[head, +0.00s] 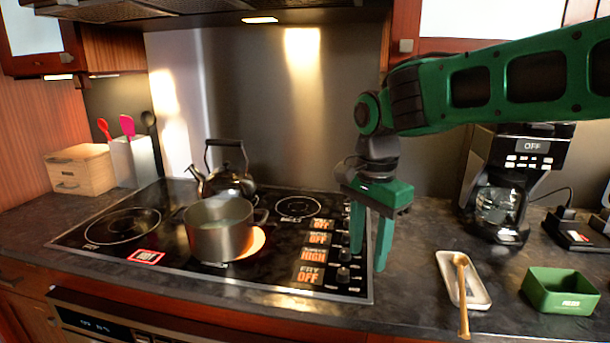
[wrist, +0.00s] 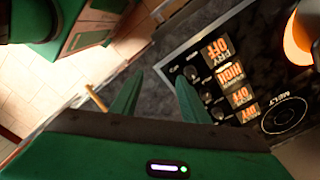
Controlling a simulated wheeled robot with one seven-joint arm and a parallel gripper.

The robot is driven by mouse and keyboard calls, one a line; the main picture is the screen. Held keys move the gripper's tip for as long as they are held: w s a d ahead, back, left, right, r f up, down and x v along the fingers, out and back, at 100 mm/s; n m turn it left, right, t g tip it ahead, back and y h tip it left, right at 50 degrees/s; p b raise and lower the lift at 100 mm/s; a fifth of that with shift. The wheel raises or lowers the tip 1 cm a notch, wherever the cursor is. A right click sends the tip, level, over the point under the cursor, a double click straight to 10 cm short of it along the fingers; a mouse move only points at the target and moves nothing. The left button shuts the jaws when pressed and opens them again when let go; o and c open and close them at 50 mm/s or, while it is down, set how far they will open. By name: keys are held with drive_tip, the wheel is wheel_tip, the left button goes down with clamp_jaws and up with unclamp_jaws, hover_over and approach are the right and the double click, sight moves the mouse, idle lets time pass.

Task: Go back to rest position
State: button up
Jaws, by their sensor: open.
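My gripper (head: 371,240) is green and points down in the head view, at the right edge of the stove near its control knobs. Its two fingers are apart with nothing between them. In the wrist view the open fingers (wrist: 160,95) reach toward the dark counter and the stove's knobs. My green arm comes in from the right of the head view. The black stove (head: 150,262) has a lit glowing burner (head: 255,242) under a metal pot (head: 220,238). One stove label reads HIGH, and a red HOT sign shows at the front left.
A black kettle (head: 226,182) stands behind the pot. Right of my gripper are a white spoon rest (head: 447,272) with a wooden spoon (head: 462,300), a green box (head: 561,301) and a coffee maker (head: 513,160). A utensil holder (head: 133,162) and wooden box (head: 78,168) stand at left.

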drive_tip(key=s+d+f+n, duration=0.1)
drive_tip(key=s+d+f, duration=0.15)
drive_tip(key=d, duration=0.65)
drive_tip(key=s+d+f+n, duration=0.1)
drive_tip(key=s+d, duration=0.3)
drive_tip(key=d, duration=0.5)
drive_tip(key=s+d+f+n, duration=0.1)
drive_tip(key=s+d+f, duration=0.2)
drive_tip(key=s+d, duration=0.2)
drive_tip(key=s+d+f+n, duration=0.2)
drive_tip(key=s+d, duration=0.4)
drive_tip(key=s, duration=0.4)
drive_tip(key=shift+s+f, duration=0.15)
drive_tip(key=shift+f, duration=0.5)
drive_tip(key=shift+w+f, duration=0.25)
drive_tip(key=shift+w, duration=0.4)
